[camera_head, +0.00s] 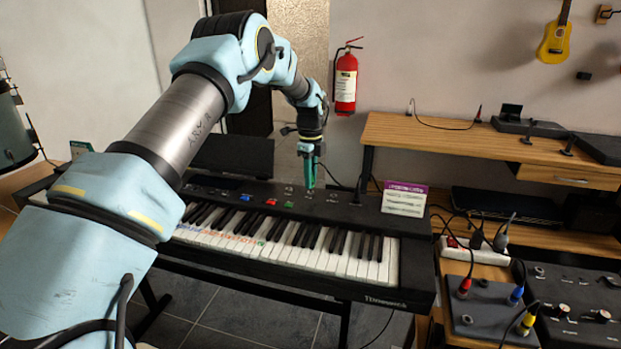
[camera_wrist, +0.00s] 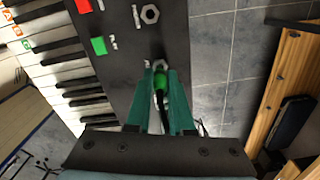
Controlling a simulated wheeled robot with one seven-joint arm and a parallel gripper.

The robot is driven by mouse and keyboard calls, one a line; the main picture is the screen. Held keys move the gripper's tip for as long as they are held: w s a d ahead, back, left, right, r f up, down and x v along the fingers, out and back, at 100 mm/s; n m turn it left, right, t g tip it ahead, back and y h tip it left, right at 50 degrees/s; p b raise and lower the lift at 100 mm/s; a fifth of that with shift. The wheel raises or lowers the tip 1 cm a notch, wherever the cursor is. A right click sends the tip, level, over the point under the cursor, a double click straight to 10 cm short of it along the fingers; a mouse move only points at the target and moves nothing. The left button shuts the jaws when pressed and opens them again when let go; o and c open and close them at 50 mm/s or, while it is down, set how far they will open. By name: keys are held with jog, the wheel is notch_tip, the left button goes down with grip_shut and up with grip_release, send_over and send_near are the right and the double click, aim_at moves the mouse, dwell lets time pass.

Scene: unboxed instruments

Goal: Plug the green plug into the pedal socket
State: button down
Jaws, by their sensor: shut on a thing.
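My gripper (camera_head: 309,186) points down over the top panel of the black keyboard (camera_head: 345,208), near its back edge. In the wrist view my gripper (camera_wrist: 161,74) has its green fingers closed around the green plug (camera_wrist: 161,86), whose black cable runs back between them. A metal socket ring (camera_wrist: 158,65) shows right at the plug's front end. The plug's tip is hidden, so I cannot tell whether it is inside this socket or just above it. A second hexagonal socket (camera_wrist: 149,14) on the panel is empty. The labels beside the sockets are too small to read.
Red (camera_wrist: 83,6) and green (camera_wrist: 98,46) buttons lie beside the sockets. A purple-and-white card (camera_head: 405,199) stands on the keyboard's right. A pedal box with colored plugs (camera_head: 487,312) and a white power strip (camera_head: 473,252) are further right. A wooden desk (camera_head: 470,137) stands behind.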

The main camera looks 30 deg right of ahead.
jog(key=shift+f+b, duration=0.45)
jog(key=shift+f, duration=0.6)
jog(key=c, duration=0.7)
grip_release()
